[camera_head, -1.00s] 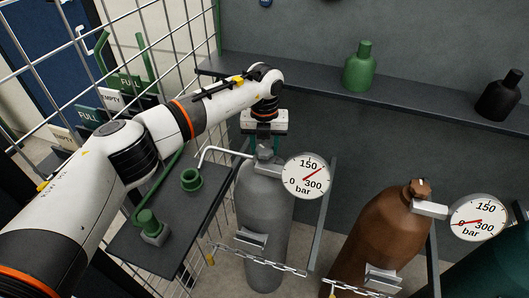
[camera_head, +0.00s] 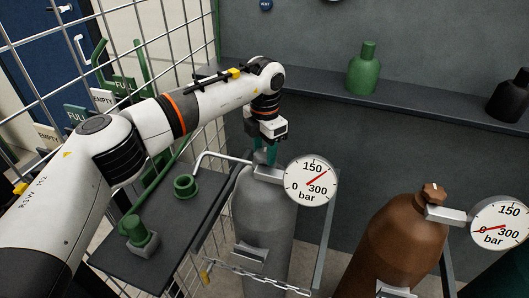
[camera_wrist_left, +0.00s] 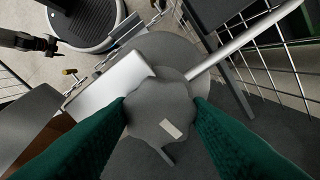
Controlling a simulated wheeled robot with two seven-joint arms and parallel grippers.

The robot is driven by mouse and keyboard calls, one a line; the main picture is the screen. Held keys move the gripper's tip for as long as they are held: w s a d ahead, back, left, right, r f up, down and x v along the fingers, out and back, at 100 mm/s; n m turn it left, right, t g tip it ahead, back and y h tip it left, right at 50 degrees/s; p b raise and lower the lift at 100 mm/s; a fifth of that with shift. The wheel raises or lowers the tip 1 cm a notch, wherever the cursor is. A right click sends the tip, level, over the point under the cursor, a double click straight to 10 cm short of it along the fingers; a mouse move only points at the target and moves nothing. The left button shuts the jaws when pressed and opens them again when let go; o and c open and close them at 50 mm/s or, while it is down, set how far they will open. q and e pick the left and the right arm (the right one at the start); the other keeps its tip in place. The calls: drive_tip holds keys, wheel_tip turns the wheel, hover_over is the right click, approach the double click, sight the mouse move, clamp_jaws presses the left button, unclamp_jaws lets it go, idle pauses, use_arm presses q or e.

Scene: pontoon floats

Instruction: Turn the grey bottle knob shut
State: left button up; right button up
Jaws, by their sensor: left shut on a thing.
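The grey bottle (camera_head: 262,215) stands upright behind a chain. Its grey lobed knob (camera_wrist_left: 158,106) has a pale mark and fills the middle of the left wrist view. My left gripper (camera_head: 267,150) reaches down onto the bottle's top from above. Its green fingers (camera_wrist_left: 163,108) are shut on the knob from both sides. In the head view the fingers and valve hide most of the knob. The round gauge (camera_head: 311,180) beside it has a red needle pointing up and right. My right gripper is outside the head view; a dark shape at the wrist view's top left may be it.
A brown bottle (camera_head: 400,240) with its own knob and gauge (camera_head: 499,226) stands to the right. A thin pipe (camera_head: 222,156) runs left from the grey bottle's valve. A dark side shelf (camera_head: 160,225), wire fence and back shelf (camera_head: 330,95) surround the space.

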sight(265, 152)
use_arm(q)
drive_tip(key=shift+r+m, duration=0.1)
drive_tip(key=shift+m, duration=0.7)
drive_tip(key=o, duration=1)
drive_tip(key=shift+b, duration=0.3)
wheel_tip(265, 152, up, 12)
drive_tip(key=shift+b, duration=0.65)
